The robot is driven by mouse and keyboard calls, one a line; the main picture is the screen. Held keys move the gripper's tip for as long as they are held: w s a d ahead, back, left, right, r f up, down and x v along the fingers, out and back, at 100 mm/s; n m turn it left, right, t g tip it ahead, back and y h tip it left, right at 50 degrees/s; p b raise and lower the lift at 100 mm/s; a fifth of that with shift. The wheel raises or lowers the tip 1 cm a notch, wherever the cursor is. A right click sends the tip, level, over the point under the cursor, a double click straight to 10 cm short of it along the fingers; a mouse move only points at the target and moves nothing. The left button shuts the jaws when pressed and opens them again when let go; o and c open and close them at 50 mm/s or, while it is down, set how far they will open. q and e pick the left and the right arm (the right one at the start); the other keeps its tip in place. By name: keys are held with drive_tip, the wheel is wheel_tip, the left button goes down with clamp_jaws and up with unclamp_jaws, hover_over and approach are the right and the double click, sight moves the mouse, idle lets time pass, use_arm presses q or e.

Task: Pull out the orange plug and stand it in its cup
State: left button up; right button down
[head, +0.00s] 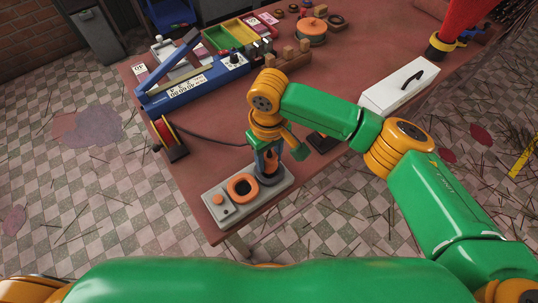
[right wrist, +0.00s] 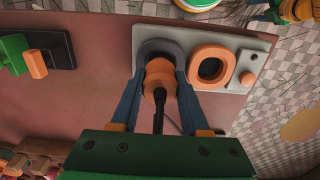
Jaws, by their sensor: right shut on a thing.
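The orange plug (right wrist: 158,80) has a black lead on its near end, in the right wrist view. My right gripper (right wrist: 158,84) is shut on it, a blue finger on each side; it also shows in the head view (head: 269,160), pointing down. The plug stands at the dark round collar (right wrist: 161,46) on the grey base (head: 222,217); how deep it sits I cannot tell. Beside the collar is an orange-rimmed cup (head: 241,187), with a dark, empty-looking opening; it also shows in the right wrist view (right wrist: 210,65). My left gripper is out of view.
A small orange button (head: 218,199) sits at the base's left end, near the table edge.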

sight(269, 156)
drive_tip(key=shift+f, duration=1.05)
drive_tip(key=shift+c, duration=1.6)
unclamp_jaws()
drive_tip(key=shift+r, duration=0.1)
wheel_tip(269, 156, up, 7)
drive_tip(key=shift+f+b, duration=0.1)
drive_tip(key=shift+b, duration=0.55)
drive_tip(key=shift+s, duration=0.1)
